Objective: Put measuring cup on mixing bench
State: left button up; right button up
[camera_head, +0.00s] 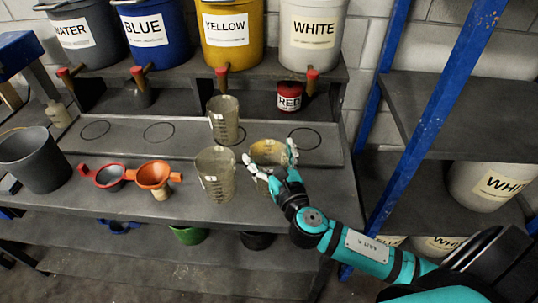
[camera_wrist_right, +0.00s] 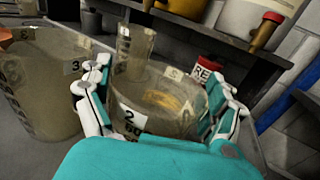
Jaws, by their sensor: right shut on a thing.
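My right gripper (camera_head: 271,163) reaches in from the lower right and is shut on a clear, brownish measuring cup (camera_head: 266,151). In the right wrist view, this cup (camera_wrist_right: 150,105) sits upright between the fingers, with a white "2" label on its side. The cup is over the front part of the grey mixing bench (camera_head: 120,205); I cannot tell whether its base touches the surface. A second measuring cup (camera_head: 215,175) stands just left of it, and a third (camera_head: 224,121) stands behind on the raised strip. My left gripper is not in view.
Labelled buckets, including the yellow one (camera_head: 233,35) and white one (camera_head: 312,35), line the back shelf. A red can (camera_head: 289,97) stands below. An orange funnel (camera_head: 154,176), a red-handled strainer (camera_head: 108,177) and a dark bucket (camera_head: 35,160) sit left. A blue rack post (camera_head: 428,110) rises at right.

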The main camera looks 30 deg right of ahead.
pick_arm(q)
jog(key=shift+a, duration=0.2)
pick_arm(e)
jog(key=o, duration=1)
jog(key=shift+f, duration=0.15)
jog(key=shift+c, duration=0.2)
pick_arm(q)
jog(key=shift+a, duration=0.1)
pick_arm(e)
jog(key=shift+s, duration=0.15)
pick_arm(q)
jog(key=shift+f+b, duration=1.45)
pick_arm(e)
jog(key=s+a, duration=0.1)
jog(key=s, duration=1)
jog(key=shift+s+a, duration=0.2)
jog(key=shift+s, duration=0.15)
